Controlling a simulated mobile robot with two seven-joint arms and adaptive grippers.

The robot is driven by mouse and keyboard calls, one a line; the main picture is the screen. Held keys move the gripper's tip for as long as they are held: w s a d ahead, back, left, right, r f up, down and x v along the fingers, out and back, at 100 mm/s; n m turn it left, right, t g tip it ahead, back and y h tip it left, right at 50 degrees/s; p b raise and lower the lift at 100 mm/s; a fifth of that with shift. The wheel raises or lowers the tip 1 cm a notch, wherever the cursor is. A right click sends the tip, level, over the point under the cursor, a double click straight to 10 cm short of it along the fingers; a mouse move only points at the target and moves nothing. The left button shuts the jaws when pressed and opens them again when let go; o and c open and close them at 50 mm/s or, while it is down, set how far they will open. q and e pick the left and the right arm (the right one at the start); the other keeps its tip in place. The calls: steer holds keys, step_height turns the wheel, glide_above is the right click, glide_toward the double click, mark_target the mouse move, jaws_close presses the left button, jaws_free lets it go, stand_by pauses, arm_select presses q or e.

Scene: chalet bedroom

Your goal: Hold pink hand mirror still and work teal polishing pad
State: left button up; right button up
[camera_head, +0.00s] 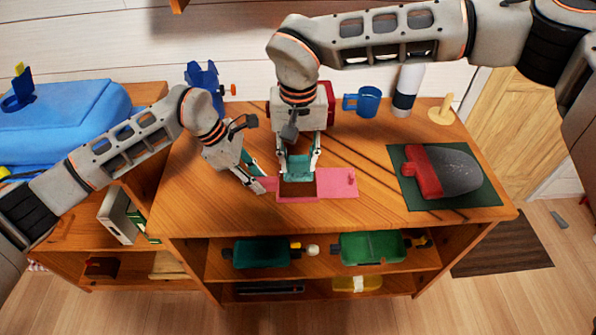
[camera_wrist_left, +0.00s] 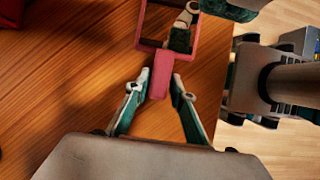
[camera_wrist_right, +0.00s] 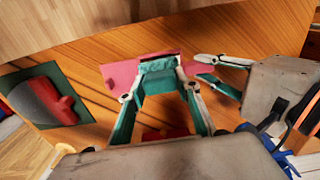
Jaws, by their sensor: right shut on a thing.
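The pink hand mirror (camera_head: 337,183) lies flat on the wooden table top, its handle (camera_wrist_left: 160,77) pointing left in the head view. My left gripper (camera_wrist_left: 161,84) has its fingers on either side of the handle, close to it; whether both touch is unclear. My right gripper (camera_head: 299,160) is shut on the teal polishing pad (camera_head: 299,171) and points down over the mirror. The pad also shows between its fingers in the right wrist view (camera_wrist_right: 157,79). Whether the pad touches the mirror is unclear.
A green mat (camera_head: 408,190) bears a red-handled grey thing (camera_head: 449,170) at the right. A blue mug (camera_head: 369,101), a white bottle (camera_head: 407,88) and a wooden stand (camera_head: 441,113) stand at the back right. A blue clamp-like thing (camera_head: 203,76) is at the back left.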

arm_select(q)
steer(key=shift+o, duration=1)
steer(key=shift+r, duration=0.15)
steer(key=shift+a+r, duration=0.2)
steer(key=shift+r, duration=0.1)
steer(key=v, duration=1.1)
